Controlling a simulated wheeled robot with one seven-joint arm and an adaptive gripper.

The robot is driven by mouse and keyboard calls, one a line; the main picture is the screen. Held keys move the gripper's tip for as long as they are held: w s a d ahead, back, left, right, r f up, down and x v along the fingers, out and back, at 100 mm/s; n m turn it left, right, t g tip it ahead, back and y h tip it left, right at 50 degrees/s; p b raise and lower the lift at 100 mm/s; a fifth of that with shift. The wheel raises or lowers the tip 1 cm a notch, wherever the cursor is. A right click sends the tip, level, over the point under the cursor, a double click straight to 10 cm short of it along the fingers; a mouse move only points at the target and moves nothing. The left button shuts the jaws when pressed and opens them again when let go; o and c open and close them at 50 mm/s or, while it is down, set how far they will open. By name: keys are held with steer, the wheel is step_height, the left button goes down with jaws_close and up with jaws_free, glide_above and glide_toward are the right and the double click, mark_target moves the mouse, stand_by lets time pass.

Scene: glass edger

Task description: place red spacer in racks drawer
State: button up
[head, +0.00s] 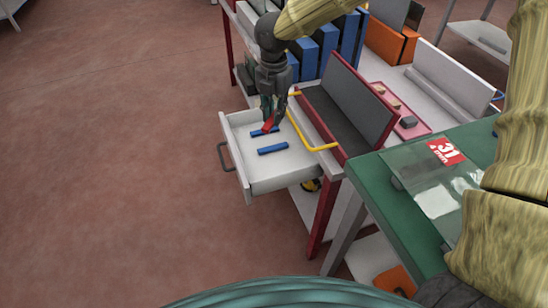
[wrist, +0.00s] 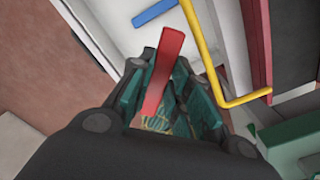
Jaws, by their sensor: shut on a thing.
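The red spacer (wrist: 164,75) is a small flat bar held between the fingers of my gripper (wrist: 165,95). In the head view the spacer (head: 269,126) shows as a small red piece at the fingertips of my gripper (head: 271,118). The white drawer (head: 285,180) is pulled out from the rack, with a dark handle on its left front. My gripper is over the far part of the drawer, pointing down. Two blue bars lie on the drawer floor, one (head: 273,149) near the middle and one (head: 264,132) by the gripper. I cannot tell whether the spacer touches the floor.
A yellow bent bar (head: 311,146) stands along the drawer's right side, close to my gripper. A dark panel in a red frame (head: 351,105) rises behind it. Blue blocks (head: 327,42) stand at the back. A green table (head: 385,188) with a glass sheet is at the right.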

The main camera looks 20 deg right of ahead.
mark_target(274, 163)
step_height(274, 163, down, 19)
steer(key=shift+r+b, duration=0.1)
steer(key=shift+b, duration=1.1)
steer(key=shift+f, duration=0.2)
steer(key=o, duration=0.9)
steer(key=shift+c, duration=0.2)
steer(key=shift+r, duration=0.1)
step_height(274, 163, up, 12)
steer(key=p, duration=0.1)
steer(key=shift+p, duration=0.35)
